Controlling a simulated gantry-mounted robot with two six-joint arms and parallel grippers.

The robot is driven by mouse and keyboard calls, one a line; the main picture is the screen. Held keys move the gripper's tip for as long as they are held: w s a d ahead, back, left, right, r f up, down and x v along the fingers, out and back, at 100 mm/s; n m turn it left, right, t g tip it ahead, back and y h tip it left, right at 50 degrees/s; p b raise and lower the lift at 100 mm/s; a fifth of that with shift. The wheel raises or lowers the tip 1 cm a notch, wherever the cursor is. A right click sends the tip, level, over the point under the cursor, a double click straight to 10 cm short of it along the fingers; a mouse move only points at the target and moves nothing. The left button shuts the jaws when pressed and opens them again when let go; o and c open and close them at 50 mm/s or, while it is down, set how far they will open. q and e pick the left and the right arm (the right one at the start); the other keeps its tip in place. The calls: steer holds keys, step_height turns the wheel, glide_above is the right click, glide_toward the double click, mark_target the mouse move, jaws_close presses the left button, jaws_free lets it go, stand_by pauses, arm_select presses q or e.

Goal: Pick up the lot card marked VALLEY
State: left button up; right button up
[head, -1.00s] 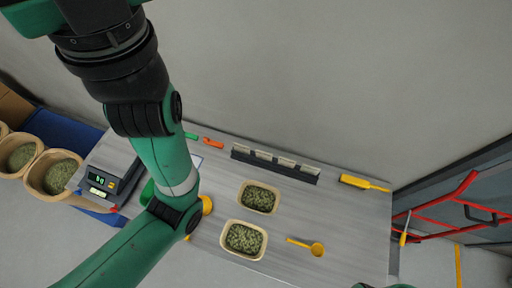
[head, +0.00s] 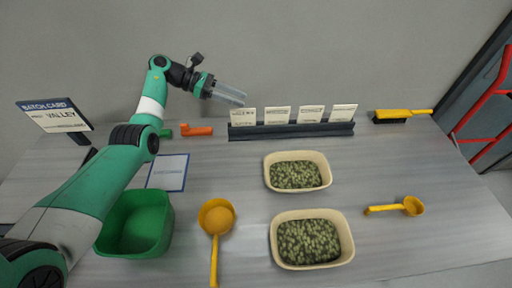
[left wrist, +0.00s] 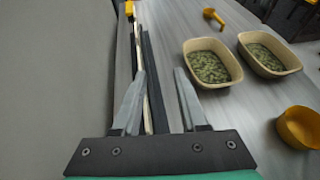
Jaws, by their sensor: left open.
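Several small pale lot cards stand upright in a dark rack (head: 290,131) at the back of the table. The leftmost card (head: 243,116) has print too small to read surely; the others (head: 311,114) also have unclear print. My left gripper (head: 241,96) is open and empty, just above and left of the leftmost card. In the left wrist view its fingers (left wrist: 160,75) straddle the line of the rack (left wrist: 155,95) and cards, seen nearly edge-on. I cannot tell whether a finger touches a card. My right gripper is out of view.
A sign (head: 57,115) at the left reads BATCH CARD and VALLEY. Two tubs of green pellets (head: 298,156) (head: 311,215), a yellow scoop (head: 216,217), a smaller scoop (head: 412,206), a green bin (head: 160,222), an orange tool (head: 196,131) and a yellow brush (head: 405,114) are on the table.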

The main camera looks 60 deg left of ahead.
arm_select(q)
steer(key=n+y+b, duration=0.1)
steer(key=b, duration=0.2)
glide_toward(251, 114)
steer(key=t, duration=0.1)
steer(key=shift+y, duration=0.3)
steer(key=b+x, duration=0.2)
steer(key=x, duration=0.3)
steer(key=shift+w+d+f, duration=0.15)
steer(key=shift+f, duration=0.1)
steer(key=b+x, duration=0.1)
steer(key=x, duration=0.1)
steer(key=b+x, duration=0.1)
steer(key=x, duration=0.1)
steer(key=shift+d+f+b, duration=0.1)
steer(key=shift+f+b, duration=0.3)
steer(key=shift+w+d, duration=0.1)
steer(key=shift+d, duration=0.05)
steer(key=shift+r, duration=0.1)
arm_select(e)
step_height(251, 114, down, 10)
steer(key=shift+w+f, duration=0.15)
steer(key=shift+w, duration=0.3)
arm_select(q)
jaws_close()
